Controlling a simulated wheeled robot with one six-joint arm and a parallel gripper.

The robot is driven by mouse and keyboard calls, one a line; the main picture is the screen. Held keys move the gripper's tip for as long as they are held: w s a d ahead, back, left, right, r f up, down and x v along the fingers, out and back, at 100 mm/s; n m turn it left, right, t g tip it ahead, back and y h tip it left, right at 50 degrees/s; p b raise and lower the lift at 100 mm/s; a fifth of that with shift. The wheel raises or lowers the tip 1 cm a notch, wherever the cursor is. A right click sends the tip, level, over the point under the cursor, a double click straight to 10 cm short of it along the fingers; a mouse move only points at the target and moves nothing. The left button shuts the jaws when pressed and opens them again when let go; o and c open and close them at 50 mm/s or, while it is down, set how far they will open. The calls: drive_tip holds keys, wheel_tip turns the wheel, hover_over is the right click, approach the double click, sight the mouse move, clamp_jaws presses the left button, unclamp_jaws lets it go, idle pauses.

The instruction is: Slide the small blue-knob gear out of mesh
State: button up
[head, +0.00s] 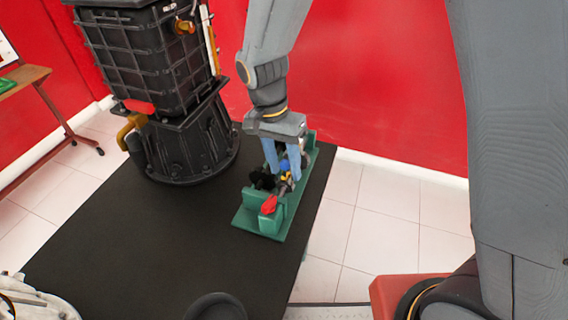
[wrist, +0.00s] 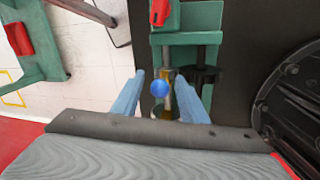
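The small gear's round blue knob (head: 285,165) stands on a shaft of the green trainer (head: 247,223). In the wrist view the blue knob (wrist: 160,88) shows between my fingers, nearer the left one, with a gap on both sides. My gripper (head: 284,160) reaches down over the trainer, open, with its two blue fingers apart. It also shows in the wrist view (wrist: 171,82). A dark gear (wrist: 205,75) sits on the parallel shaft to the right. The small gear's teeth are mostly hidden under the knob, so I cannot tell whether they mesh.
A red handle (head: 269,205) sits at the trainer's near end. A tall black engine unit (head: 150,60) stands to the left on the black surface (head: 130,235). A red wall (head: 370,80) is behind.

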drive_tip(key=shift+c, duration=0.2)
clamp_jaws()
drive_tip(key=shift+w+d, duration=0.25)
drive_tip(key=shift+w, duration=0.55)
drive_tip(key=shift+w+d, duration=0.25)
drive_tip(key=shift+w, duration=0.55)
drive_tip(key=shift+w+d, duration=0.25)
drive_tip(key=shift+w, duration=0.55)
drive_tip(key=shift+o, duration=0.2)
unclamp_jaws()
drive_tip(key=shift+w+d, duration=0.1)
drive_tip(key=shift+d, duration=0.05)
drive_tip(key=shift+r, duration=0.15)
wheel_tip(320, 180, up, 7)
drive_tip(key=a+b, duration=0.1)
drive_tip(key=shift+w+a+r+b, duration=0.2)
drive_tip(key=shift+w+a+b, duration=0.1)
drive_tip(key=shift+b, duration=0.1)
